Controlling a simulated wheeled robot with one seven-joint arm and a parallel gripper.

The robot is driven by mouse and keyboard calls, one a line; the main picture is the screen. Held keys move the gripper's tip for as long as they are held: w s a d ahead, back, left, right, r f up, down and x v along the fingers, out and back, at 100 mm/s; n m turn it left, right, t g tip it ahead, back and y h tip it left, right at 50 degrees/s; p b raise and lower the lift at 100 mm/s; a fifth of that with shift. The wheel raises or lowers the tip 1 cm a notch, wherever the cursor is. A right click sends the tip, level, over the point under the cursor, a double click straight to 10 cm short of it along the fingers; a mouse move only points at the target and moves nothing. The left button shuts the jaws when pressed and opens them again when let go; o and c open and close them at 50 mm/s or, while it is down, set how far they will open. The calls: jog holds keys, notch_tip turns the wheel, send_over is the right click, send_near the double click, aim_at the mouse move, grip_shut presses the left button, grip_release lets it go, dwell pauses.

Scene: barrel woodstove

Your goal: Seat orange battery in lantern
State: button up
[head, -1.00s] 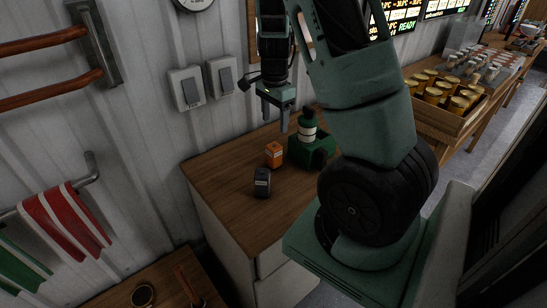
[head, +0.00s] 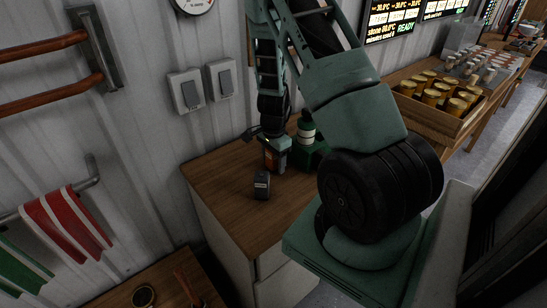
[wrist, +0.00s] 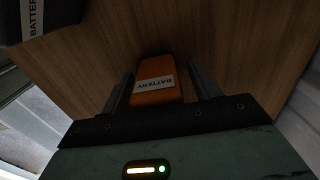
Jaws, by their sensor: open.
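The orange battery (wrist: 155,72) stands on the wooden counter, between the two fingers of my gripper (wrist: 162,88) in the wrist view. The fingers are open, one on each side, with a visible gap on the right. In the head view my gripper (head: 275,158) is low over the counter and hides most of the orange battery. The green lantern (head: 306,143) stands just right of and behind my gripper, partly hidden by my arm. Its battery opening cannot be made out.
A dark battery (head: 262,185) stands on the counter (head: 225,180) in front of my gripper; it also shows at the wrist view's top left (wrist: 40,18). The wall with switches (head: 203,87) is close behind. The counter's left part is clear.

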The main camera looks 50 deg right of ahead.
jog(key=shift+f, duration=0.35)
jog(key=c, duration=1.2)
jog(key=shift+c, duration=0.2)
jog(key=shift+r, duration=0.1)
